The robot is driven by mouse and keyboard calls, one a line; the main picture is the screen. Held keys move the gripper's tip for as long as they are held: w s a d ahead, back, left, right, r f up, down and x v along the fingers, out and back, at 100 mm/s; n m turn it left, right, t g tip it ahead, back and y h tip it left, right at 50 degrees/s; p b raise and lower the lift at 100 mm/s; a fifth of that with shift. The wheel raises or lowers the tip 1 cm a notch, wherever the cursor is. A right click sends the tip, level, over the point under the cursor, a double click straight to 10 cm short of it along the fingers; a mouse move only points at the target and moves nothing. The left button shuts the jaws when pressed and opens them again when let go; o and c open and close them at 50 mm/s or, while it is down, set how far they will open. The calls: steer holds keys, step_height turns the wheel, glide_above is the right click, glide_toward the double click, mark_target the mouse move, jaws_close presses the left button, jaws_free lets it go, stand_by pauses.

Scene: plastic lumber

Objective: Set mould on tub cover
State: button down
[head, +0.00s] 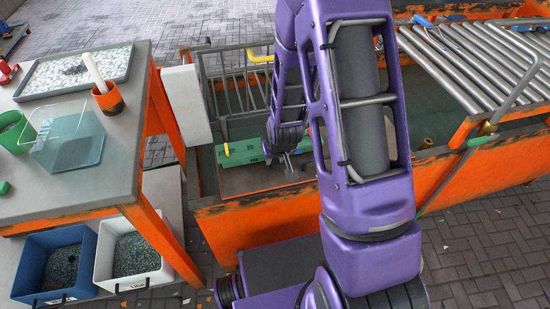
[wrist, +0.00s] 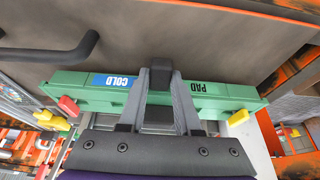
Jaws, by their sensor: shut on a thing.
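The mould (wrist: 95,90) is a long green bar with a blue "COLD" label and a "PAD" label; it also shows in the head view (head: 240,153). Red and yellow pieces sit near its ends. My gripper (wrist: 161,80) is shut on the mould around a dark block at its middle. In the head view my gripper (head: 288,160) is partly hidden by my purple arm. A flat grey-brown plate, seemingly the tub cover (head: 245,179), lies inside the orange-walled tub (head: 250,219) below the mould. I cannot tell whether the mould touches it.
A grey table (head: 125,150) at left holds a tray of white pellets (head: 75,68), an orange cup (head: 108,99) and a clear bin (head: 70,140). Two bins of pellets stand below. A metal rack (head: 235,85) is behind the mould. A roller conveyor (head: 470,65) is at right.

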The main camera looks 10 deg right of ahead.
steer(key=shift+w+f, duration=0.1)
steer(key=shift+f, duration=0.25)
stand_by(0.7)
steer(key=c, duration=0.7)
jaws_free()
steer(key=shift+c, duration=0.2)
steer(key=o, duration=0.4)
steer(key=shift+s+f, duration=0.1)
steer(key=shift+s, duration=0.1)
steer(key=shift+c, duration=0.2)
steer(key=shift+o, duration=1.3)
steer(key=shift+w, duration=0.1)
steer(key=shift+r+p, duration=2.35)
steer(key=shift+r, duration=1.25)
